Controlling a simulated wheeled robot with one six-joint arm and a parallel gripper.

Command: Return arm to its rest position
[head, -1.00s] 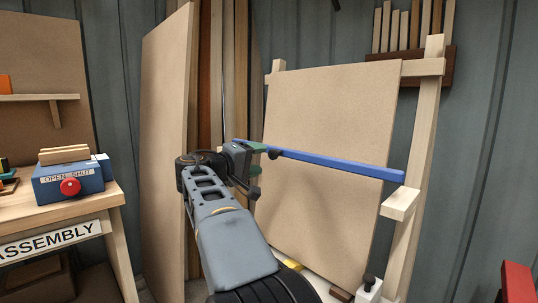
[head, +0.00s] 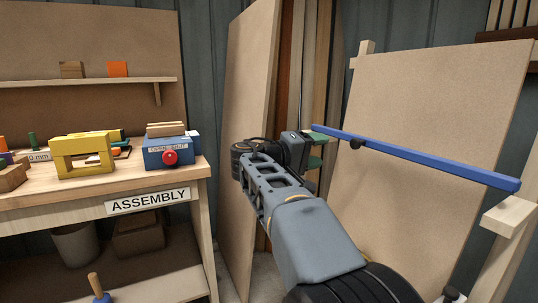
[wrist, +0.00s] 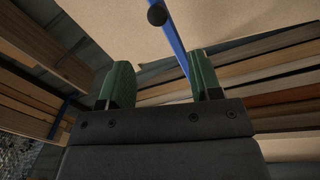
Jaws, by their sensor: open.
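My gripper (head: 317,150) is at the end of my raised arm, in front of the tan panel. Its two green fingers are apart, and they also show spread in the wrist view (wrist: 162,82). The blue bar (head: 420,157) with a black knob runs across the panel. Its left end is close by the upper finger in the head view. In the wrist view the blue bar (wrist: 176,40) runs down beside the right finger; I cannot tell whether they touch.
The tan panel (head: 420,100) leans on a wooden frame with a bracket (head: 509,216) at right. A tall board (head: 250,130) and upright planks stand behind my arm. The assembly bench (head: 100,203) at left carries a blue switch box (head: 165,152) and a yellow block (head: 84,155).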

